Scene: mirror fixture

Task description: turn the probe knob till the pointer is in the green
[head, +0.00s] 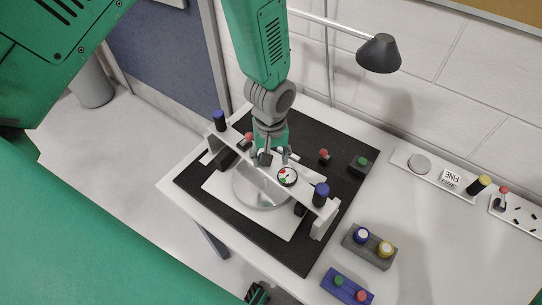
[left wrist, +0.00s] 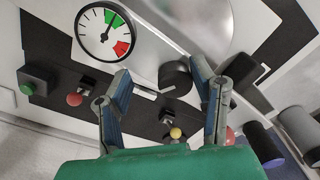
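The round white gauge (left wrist: 105,34) has a green sector and a red sector. Its thin pointer seems to lean toward the green, but I cannot tell exactly where its tip lies. In the head view the gauge (head: 287,177) sits on a white bridge. The black probe knob (left wrist: 175,77) is beside the gauge, between the fingers of my left gripper (left wrist: 162,72). Those fingers are open, with visible room on the knob's left side. In the head view my left gripper (head: 274,158) is above the bridge and hides the knob. My right gripper (head: 258,293) is partly visible at the bottom edge.
The white bridge (head: 265,165) spans a round mirror (head: 258,190) on a black mat (head: 335,145). Blue-capped posts (head: 320,193) stand at its ends. A red knob (head: 323,154) and a green button (head: 362,161) lie behind. Button boxes (head: 369,247) stand at right. A lamp (head: 379,53) hangs above.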

